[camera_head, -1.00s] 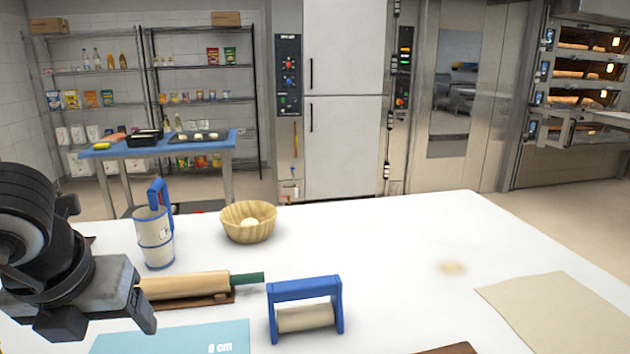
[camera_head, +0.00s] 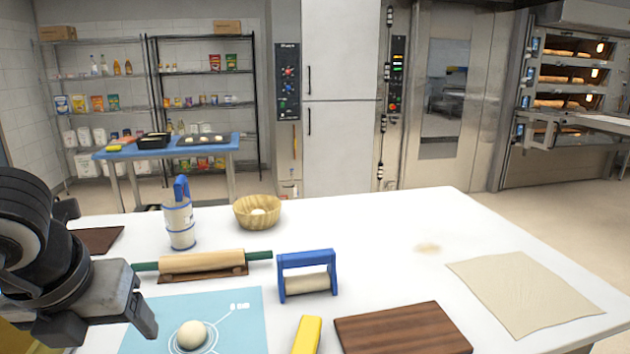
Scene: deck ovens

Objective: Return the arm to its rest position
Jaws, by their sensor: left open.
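My left gripper (camera_head: 142,324) is at the lower left of the head view, above the near left part of the white table (camera_head: 385,235). It is open, and nothing shows between its fingers. The wooden rolling pin (camera_head: 200,262) with green handles lies on its brown rest just beyond the gripper. A ball of dough (camera_head: 192,335) sits on the light blue mat (camera_head: 250,305) to the right of the gripper, apart from it. My right gripper is not in view.
A basket (camera_head: 257,211) and a white-and-blue canister (camera_head: 180,222) are further back. A dough sheet (camera_head: 520,290) lies at right. The table's middle right is clear.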

